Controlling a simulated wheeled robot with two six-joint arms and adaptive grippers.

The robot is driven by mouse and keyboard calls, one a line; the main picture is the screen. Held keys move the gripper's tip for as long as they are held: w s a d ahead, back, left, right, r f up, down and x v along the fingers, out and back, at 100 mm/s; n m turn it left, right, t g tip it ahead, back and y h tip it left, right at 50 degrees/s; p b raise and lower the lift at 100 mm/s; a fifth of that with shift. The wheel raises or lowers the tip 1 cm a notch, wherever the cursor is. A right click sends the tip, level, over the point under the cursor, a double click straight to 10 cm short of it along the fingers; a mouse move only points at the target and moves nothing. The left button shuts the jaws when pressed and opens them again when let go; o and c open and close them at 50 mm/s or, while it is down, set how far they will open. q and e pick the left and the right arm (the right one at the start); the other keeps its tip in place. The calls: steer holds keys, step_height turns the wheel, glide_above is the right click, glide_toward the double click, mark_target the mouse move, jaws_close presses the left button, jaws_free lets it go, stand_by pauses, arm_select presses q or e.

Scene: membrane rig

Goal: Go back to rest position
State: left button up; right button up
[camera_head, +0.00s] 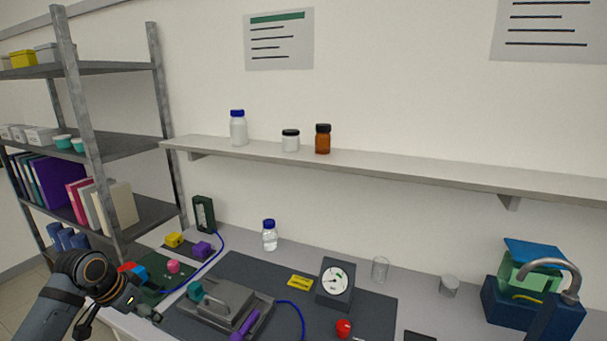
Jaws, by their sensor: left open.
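My left gripper (146,305) is at the lower left, over the left front part of the bench. It is open and nothing shows between its fingers. My right gripper is not in the picture. The membrane rig (222,308), a grey metal plate unit with a handle, a teal knob and a purple lever, sits on a dark mat (377,315) to the right of my left gripper. A pressure gauge (335,282) with a white dial stands on the mat.
A green mat with a red, a blue and a pink piece (173,267) lies beside my gripper. A shelving rack (85,130) rises at the left.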

arm_select(q)
steer(key=s+d+f, duration=0.4)
steer(key=d+f, duration=0.2)
steer(key=f, duration=0.3)
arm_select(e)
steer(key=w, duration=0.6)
arm_select(q)
steer(key=s+d+f+n+y, duration=0.15)
steer(key=s+d, duration=0.25)
steer(key=s, duration=0.5)
steer(key=s+d+f+n+y, duration=0.1)
steer(key=s+d+f+n, duration=0.15)
steer(key=s, duration=0.65)
steer(key=s+a+f+g+b, duration=0.1)
steer(key=s+f, duration=0.1)
steer(key=f, duration=1.3)
steer(key=s+a+f+g+b, duration=0.1)
steer(key=s+f, duration=0.1)
steer(key=f, duration=1.3)
steer(key=s+a+f+b, duration=0.1)
steer(key=s+f, duration=1.6)
steer(key=shift+s+a+f+g+b, duration=0.15)
steer(key=shift+s+f+g+b, duration=0.05)
steer(key=shift+s+g+b, duration=0.2)
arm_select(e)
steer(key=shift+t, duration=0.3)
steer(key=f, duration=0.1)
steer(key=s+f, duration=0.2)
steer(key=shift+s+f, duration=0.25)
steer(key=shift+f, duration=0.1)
